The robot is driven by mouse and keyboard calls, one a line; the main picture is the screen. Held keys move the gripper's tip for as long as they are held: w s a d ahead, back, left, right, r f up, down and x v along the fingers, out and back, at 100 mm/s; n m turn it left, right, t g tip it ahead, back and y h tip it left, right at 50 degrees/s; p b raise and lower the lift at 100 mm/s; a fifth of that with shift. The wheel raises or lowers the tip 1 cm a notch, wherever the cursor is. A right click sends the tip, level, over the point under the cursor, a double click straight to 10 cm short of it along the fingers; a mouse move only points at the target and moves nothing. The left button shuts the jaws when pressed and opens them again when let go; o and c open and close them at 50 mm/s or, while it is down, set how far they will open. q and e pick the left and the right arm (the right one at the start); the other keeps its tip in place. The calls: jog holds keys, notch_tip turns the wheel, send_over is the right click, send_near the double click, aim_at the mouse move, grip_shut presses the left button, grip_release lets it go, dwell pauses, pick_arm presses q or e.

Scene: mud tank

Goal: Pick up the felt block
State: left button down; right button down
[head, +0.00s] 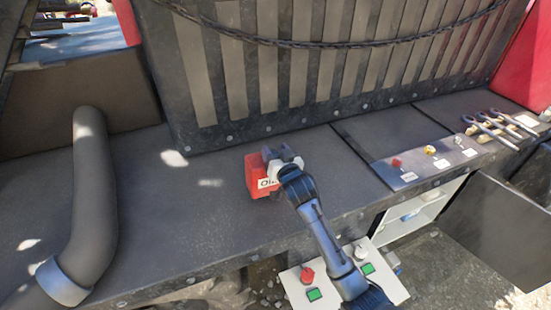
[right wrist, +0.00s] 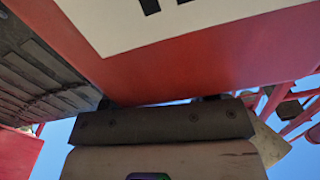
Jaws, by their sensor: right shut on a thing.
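A red block (head: 256,175) with a white label bearing dark lettering is on or just above the dark ledge, in the middle of the head view. It is the only likely felt block I see, but its material cannot be told. My right gripper (head: 279,155) is at its right side, shut on it, with its dark fingers partly hiding the block. In the right wrist view the block's red face (right wrist: 190,75) and label fill the upper part, close against the hand. I cannot tell whether the block touches the ledge. My left gripper is not in view.
The slatted dark tank wall (head: 300,75) rises behind the ledge (head: 180,225). A thick bent pipe (head: 92,190) stands at the left. Coloured knobs (head: 429,150) and several wrenches (head: 490,128) are at the right. A pale control panel (head: 300,283) is below the front edge.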

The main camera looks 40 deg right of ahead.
jog(key=shift+f, duration=1.25)
jog(key=shift+c, duration=2)
grip_release()
jog(key=shift+f, duration=0.15)
jog(key=b+v, duration=0.1)
jog(key=v, duration=1.1)
jog(key=s+a+f+n+g+y, duration=0.2)
jog(key=s+a+f+g, duration=0.2)
jog(key=s+f, duration=0.5)
jog(key=s+a+f+n+g+y, duration=0.3)
jog(key=s+a+f+g, duration=0.2)
jog(key=s+a+f, duration=0.3)
jog(key=shift+s+f+n, duration=0.3)
jog(key=shift+s+f, duration=0.05)
jog(key=shift+s, duration=0.3)
jog(key=shift+o, duration=0.6)
jog(key=s+a+f+n+g+y, duration=0.1)
jog(key=s+a+g, duration=0.3)
jog(key=s, duration=0.6)
jog(key=shift+f+n, duration=0.7)
jog(key=shift+f, duration=0.2)
